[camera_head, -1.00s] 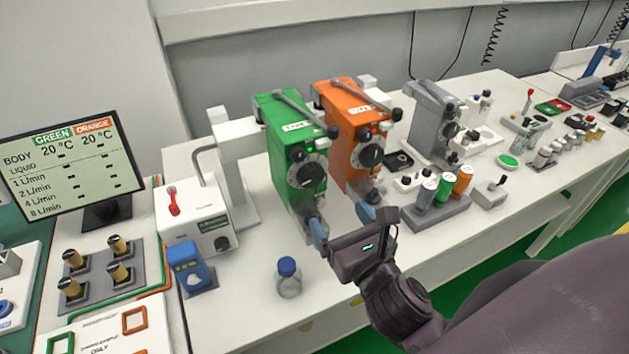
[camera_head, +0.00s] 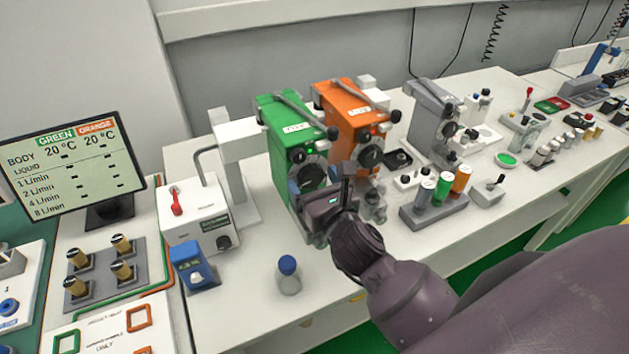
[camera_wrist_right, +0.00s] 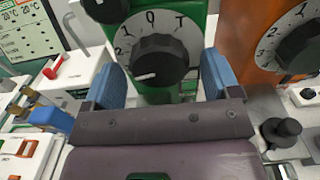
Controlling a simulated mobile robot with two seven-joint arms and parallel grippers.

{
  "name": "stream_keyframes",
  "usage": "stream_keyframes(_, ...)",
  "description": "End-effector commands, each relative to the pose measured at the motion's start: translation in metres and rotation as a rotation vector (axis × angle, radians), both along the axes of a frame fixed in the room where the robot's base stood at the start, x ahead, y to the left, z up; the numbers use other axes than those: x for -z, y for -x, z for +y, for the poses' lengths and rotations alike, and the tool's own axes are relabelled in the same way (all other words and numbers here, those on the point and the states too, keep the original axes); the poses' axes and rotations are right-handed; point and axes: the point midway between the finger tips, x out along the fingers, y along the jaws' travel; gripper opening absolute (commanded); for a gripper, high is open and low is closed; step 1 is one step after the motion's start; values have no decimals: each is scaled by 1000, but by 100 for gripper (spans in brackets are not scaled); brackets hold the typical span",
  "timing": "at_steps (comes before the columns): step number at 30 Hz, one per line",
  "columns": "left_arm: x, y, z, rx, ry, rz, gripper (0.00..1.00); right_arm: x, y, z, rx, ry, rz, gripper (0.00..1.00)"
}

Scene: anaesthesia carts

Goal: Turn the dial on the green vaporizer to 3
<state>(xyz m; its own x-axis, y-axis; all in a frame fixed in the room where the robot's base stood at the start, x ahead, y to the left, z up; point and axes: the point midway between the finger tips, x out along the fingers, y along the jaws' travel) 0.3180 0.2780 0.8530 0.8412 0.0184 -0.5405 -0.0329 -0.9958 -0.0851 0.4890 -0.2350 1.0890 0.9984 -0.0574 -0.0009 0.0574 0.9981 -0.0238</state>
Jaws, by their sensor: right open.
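The green vaporizer (camera_head: 284,122) stands on the white bench, left of the orange vaporizer (camera_head: 345,118). Its black dial (camera_wrist_right: 158,60) faces me in the right wrist view, on a light scale showing 2, 1, 0 and T. A white mark on the dial's lower-left face is visible; the number it points at cannot be read. My right gripper (camera_head: 321,181) is in front of the dial. In the wrist view the right gripper's blue fingers (camera_wrist_right: 163,80) are open, one on each side of the dial, with visible gaps. My left gripper is not in view.
The orange vaporizer's dial (camera_wrist_right: 296,38) is close right of my fingers. A blue-capped bottle (camera_head: 288,276) stands below left. A white box with a red lever (camera_head: 195,215) is at left, and a holder with coloured vials (camera_head: 434,215) at right.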

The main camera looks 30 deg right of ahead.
Motion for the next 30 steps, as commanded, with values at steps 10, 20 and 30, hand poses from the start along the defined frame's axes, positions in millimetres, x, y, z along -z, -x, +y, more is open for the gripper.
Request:
stream_keyframes(10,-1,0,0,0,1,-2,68,0,0,0,0,0,0,56)
stream_keyframes(20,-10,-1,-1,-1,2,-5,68,-2,0,0,2,46,4,33)
stream_keyframes(30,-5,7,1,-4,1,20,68,-1,0,0,6,135,7,33)
